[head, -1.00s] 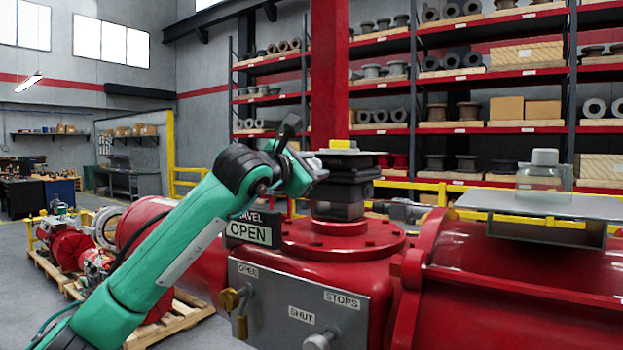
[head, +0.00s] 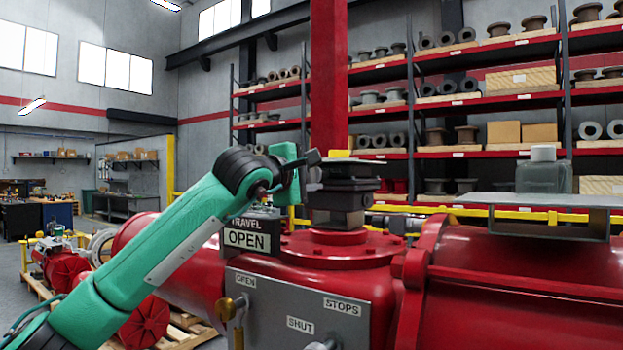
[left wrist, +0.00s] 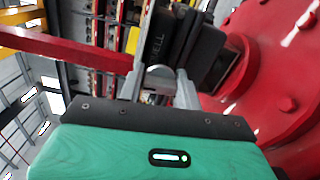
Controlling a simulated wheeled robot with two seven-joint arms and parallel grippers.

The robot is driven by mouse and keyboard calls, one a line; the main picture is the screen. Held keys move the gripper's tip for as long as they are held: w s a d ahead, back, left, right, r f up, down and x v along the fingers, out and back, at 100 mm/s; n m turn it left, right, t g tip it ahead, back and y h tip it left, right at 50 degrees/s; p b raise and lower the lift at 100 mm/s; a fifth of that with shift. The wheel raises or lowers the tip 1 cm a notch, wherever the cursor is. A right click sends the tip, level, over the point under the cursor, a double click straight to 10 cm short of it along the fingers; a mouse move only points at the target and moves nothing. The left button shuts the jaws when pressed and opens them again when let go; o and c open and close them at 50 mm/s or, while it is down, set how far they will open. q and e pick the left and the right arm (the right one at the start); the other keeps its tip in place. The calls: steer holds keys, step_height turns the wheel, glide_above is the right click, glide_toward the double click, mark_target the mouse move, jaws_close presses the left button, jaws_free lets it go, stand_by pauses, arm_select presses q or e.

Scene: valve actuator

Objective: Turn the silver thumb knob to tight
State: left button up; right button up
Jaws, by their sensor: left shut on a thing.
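My left gripper (left wrist: 158,90) is shut on a small silver rounded piece (left wrist: 160,74), which looks like the silver thumb knob. It sits between the two grey fingers, beside a black box with light lettering (left wrist: 185,45). In the head view my left gripper (head: 312,160) is at the left side of the black stacked unit (head: 345,185) on top of the red valve body (head: 345,248). The knob is hidden there by my wrist, and its turn position cannot be read. My right gripper is not in view.
A grey panel (head: 285,290) on the red body carries OPEN, SHUT and STOPS labels and a brass knob (head: 224,308). A TRAVEL OPEN sign (head: 247,240) stands close under my wrist. A metal shelf (head: 540,199) with a clear jar (head: 543,172) is at right.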

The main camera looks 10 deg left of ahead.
mark_target(311, 177)
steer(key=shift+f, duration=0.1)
arm_select(q)
steer(key=shift+f, duration=0.1)
stand_by(0.4)
steer(key=o, duration=1)
steer(key=shift+s, duration=0.1)
steer(key=shift+s+a, duration=0.1)
steer(key=shift+s, duration=0.1)
steer(key=b+v, duration=0.2)
steer(key=shift+s+a+f, duration=0.1)
steer(key=shift+s+f, duration=0.05)
steer(key=shift+s, duration=0.2)
steer(key=b+v, duration=0.3)
steer(key=v, duration=0.7)
steer(key=shift+s+a, duration=0.15)
steer(key=shift+s, duration=0.1)
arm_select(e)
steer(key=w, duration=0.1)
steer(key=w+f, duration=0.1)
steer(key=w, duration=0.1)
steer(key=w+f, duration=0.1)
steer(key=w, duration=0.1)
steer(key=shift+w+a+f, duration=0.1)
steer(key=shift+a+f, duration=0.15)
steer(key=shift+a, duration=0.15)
